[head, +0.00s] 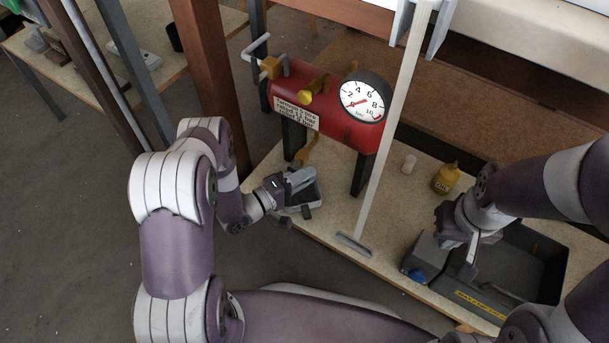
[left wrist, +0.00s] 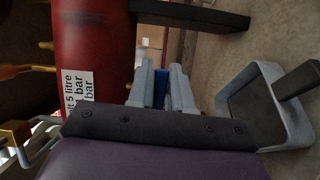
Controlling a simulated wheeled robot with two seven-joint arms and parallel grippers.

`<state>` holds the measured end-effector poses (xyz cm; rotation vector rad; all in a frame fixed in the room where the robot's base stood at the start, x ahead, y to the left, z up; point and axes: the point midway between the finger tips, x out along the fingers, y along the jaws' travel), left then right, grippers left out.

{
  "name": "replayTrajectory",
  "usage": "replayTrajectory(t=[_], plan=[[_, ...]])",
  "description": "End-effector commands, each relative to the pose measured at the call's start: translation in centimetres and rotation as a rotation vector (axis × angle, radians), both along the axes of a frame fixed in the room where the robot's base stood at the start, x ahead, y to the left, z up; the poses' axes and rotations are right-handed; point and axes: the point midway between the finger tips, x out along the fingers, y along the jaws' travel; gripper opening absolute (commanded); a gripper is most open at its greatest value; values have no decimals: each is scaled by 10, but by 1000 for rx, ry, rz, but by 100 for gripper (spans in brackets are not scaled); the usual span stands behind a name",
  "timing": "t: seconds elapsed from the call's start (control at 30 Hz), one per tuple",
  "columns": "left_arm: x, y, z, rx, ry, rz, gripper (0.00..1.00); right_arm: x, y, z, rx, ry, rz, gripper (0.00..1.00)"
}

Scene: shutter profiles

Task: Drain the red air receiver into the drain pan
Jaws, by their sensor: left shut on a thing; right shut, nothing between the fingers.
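The red air receiver (head: 325,105) lies on dark legs on the bench, with a white label and a round gauge (head: 362,98) whose needle seems to point lower left, below the 2. A brass fitting (head: 306,152) hangs under it. The drain pan (left wrist: 221,101), a small grey tray with a dark inside, stands below the receiver, partly behind my left gripper (head: 302,180). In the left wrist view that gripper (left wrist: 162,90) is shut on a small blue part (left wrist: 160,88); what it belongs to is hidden. My right gripper (head: 468,262) is shut and empty.
A pale upright pole (head: 388,135) stands in front of the receiver. A large dark tray (head: 545,270) and a grey box (head: 425,257) lie at the right.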

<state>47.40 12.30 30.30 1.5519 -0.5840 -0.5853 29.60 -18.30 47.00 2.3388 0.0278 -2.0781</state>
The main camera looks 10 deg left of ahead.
Motion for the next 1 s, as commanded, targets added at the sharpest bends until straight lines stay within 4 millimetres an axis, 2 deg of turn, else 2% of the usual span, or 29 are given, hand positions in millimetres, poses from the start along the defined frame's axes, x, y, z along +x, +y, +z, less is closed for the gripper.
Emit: replayTrajectory(t=[0.53,0.57,0.6,0.87,1.0], plan=[[0,0,0,-23,12,1,0,0,0,1,0,0,0,0],[0,0,0,-23,12,1,26,0,0,1,0,0,0,0],[0,0,0,-23,12,1,39,0,0,1,0,0,0,0],[0,0,1,-23,10,1,40,0,0,1,0,0,0,0],[-7,7,3,-24,12,3,40,0,0,8,0,0,0,0]])
